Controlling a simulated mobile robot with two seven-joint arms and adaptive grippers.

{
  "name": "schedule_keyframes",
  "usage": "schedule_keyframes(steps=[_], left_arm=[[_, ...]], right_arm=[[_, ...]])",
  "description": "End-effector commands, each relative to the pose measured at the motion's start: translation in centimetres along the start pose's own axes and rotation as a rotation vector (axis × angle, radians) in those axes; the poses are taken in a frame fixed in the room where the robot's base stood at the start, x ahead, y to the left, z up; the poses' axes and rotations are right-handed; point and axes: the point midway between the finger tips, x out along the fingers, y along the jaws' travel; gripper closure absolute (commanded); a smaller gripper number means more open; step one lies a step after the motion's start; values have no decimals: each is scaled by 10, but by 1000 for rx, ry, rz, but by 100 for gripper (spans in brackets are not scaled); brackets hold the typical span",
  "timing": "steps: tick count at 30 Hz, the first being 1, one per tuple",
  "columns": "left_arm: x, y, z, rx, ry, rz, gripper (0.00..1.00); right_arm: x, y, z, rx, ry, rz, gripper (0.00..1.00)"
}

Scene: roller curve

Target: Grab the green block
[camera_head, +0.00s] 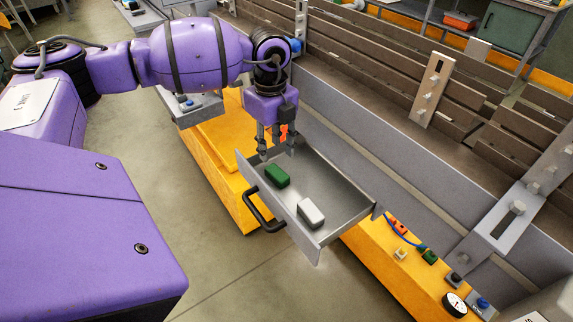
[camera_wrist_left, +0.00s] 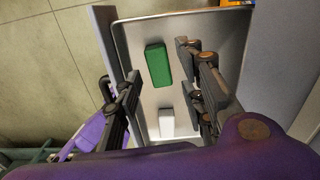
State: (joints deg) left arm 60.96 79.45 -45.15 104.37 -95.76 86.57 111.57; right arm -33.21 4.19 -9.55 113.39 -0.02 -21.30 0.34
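The green block (camera_head: 277,176) lies in the open metal drawer (camera_head: 345,203), toward its left end in the head view. In the left wrist view the green block (camera_wrist_left: 157,64) lies on the drawer floor, beyond the fingertips. A white block (camera_head: 311,212) lies apart from it in the same drawer, and also shows in the left wrist view (camera_wrist_left: 166,122). My left gripper (camera_head: 277,154) points down over the drawer, just behind the green block in the head view. Its fingers are spread wide with nothing between them (camera_wrist_left: 160,88). My right gripper is not in view.
The drawer has a black handle (camera_head: 263,211) on its front and raised metal walls. A grey roller-line side rail (camera_head: 350,150) runs behind it. Orange cabinets (camera_head: 222,160) stand below. Buttons and a gauge (camera_head: 454,304) sit at the lower right.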

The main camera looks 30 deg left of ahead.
Motion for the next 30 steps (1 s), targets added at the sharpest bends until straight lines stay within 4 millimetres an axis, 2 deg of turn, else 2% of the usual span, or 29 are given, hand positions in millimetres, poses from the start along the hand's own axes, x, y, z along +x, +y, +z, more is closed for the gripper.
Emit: schedule_keyframes(steps=[7, 11, 18, 26, 30], left_arm=[[25, 0, -1, 1, 2, 1, 63], [36, 1, -2, 1, 1, 2, 63], [72, 1, -5, 1, 2, 1, 63], [76, 1, -4, 1, 1, 1, 63], [76, 1, -4, 1, 1, 1, 82]], right_arm=[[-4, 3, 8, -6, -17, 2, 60], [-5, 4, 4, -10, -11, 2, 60], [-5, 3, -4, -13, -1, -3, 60], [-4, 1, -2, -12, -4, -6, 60], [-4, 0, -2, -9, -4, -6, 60]])
